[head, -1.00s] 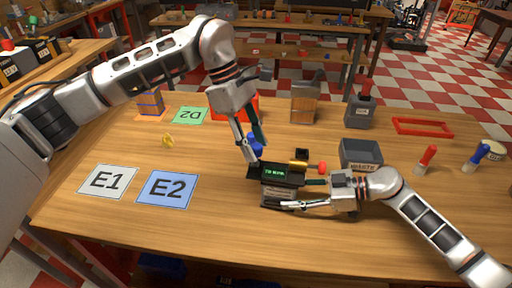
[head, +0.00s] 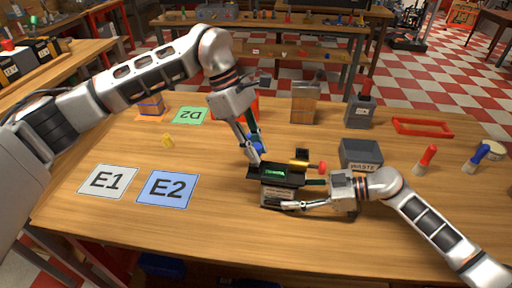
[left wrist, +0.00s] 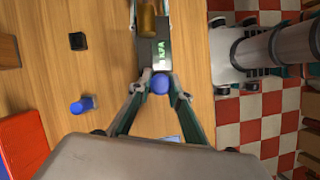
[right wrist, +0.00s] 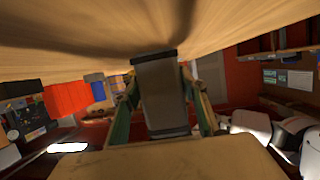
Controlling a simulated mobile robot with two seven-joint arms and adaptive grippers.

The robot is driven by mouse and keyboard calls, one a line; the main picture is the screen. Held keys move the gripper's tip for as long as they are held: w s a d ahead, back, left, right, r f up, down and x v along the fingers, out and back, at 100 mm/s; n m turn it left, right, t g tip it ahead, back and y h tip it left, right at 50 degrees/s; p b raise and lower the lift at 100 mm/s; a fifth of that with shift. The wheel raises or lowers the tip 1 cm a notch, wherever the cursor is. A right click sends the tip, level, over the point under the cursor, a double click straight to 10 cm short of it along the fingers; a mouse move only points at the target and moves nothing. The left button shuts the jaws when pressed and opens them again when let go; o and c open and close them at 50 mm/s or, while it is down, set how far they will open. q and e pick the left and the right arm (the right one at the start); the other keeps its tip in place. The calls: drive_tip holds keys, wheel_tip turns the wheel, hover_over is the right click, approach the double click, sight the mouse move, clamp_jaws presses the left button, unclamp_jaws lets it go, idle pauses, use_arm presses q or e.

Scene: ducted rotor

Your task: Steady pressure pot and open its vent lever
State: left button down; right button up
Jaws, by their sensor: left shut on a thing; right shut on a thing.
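The pressure pot (head: 278,196) is a boxy unit with a dark top, a small green display (head: 273,172), a brass cylinder (head: 299,164) and a red knob (head: 322,167). It stands on the wooden table. My right gripper (head: 306,194) is shut on the pot's body from the right; the grey body (right wrist: 160,95) fills its jaws in the right wrist view. My left gripper (head: 256,160) comes down at the pot's left end. In the left wrist view its fingers close around a blue round knob (left wrist: 160,84) at the end of the display. The lever under the knob is hidden.
Cards E1 (head: 107,182) and E2 (head: 167,189) lie left of the pot. A grey waste bin (head: 361,156) stands behind it to the right. A blue piece (left wrist: 82,104) and a small black block (left wrist: 77,41) stand nearby. The front table strip is clear.

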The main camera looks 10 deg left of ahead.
use_arm(q)
drive_tip(key=shift+w+a+f+m+g+h, duration=0.1)
drive_tip(key=shift+a+f+m+g+h, duration=0.15)
drive_tip(key=shift+a+h, duration=0.95)
drive_tip(key=shift+s+a+f+g+h, duration=0.15)
drive_tip(key=shift+a+f+h, duration=0.2)
drive_tip(key=shift+h, duration=1.65)
drive_tip(key=shift+w+a+f+m+g+h, duration=0.3)
drive_tip(key=shift+a+h, duration=0.4)
drive_tip(key=shift+h, duration=0.9)
drive_tip(key=shift+s, duration=0.15)
drive_tip(key=c, duration=1.8)
unclamp_jaws()
drive_tip(key=shift+a, duration=0.15)
drive_tip(key=v, duration=1.1)
drive_tip(key=shift+a+r, duration=0.1)
drive_tip(key=shift+a, duration=0.3)
